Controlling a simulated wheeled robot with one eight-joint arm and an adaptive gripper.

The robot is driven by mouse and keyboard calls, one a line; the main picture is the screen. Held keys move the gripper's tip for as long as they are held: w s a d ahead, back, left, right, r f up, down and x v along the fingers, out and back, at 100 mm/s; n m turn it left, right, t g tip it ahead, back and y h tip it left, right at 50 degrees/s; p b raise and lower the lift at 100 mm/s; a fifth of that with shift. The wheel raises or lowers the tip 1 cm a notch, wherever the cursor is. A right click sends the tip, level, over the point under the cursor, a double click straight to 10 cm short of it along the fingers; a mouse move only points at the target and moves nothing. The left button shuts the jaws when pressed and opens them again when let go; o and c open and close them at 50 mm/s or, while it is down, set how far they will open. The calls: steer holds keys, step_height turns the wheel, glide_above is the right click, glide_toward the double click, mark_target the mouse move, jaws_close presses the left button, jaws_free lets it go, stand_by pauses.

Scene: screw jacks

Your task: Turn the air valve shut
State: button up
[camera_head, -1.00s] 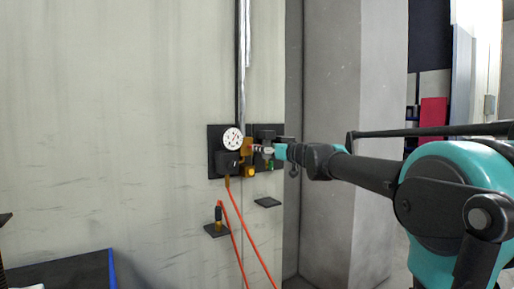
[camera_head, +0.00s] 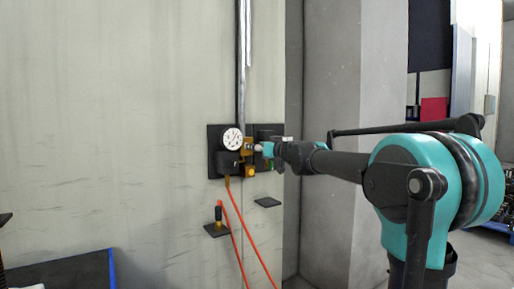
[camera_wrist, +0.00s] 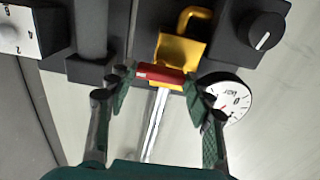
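The air valve's red handle (camera_wrist: 160,73) lies crosswise between my fingertips in the wrist view. My gripper (camera_wrist: 158,78) has its two dark green fingers spread, one at each end of the handle. Whether the tips press on it I cannot tell. In the head view my gripper (camera_head: 263,149) is at the wall panel (camera_head: 216,135), right of the gauge, and hides most of the valve.
A white pressure gauge (camera_head: 231,139) sits above a black knob (camera_wrist: 262,33) on the panel. A silver pipe (camera_head: 242,80) runs up the wall. Orange hoses (camera_head: 240,235) hang below. Small black shelves (camera_head: 267,202) stick out beneath. A grey pillar (camera_head: 335,130) stands to the right.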

steer(key=c, duration=0.6)
steer(key=shift+m, duration=0.4)
steer(key=m, duration=1.6)
steer(key=shift+w+d+f+m, duration=0.2)
steer(key=shift+f+m, duration=0.1)
steer(key=shift+m, duration=0.4)
steer(key=o, duration=1.2)
steer(key=shift+c, duration=0.2)
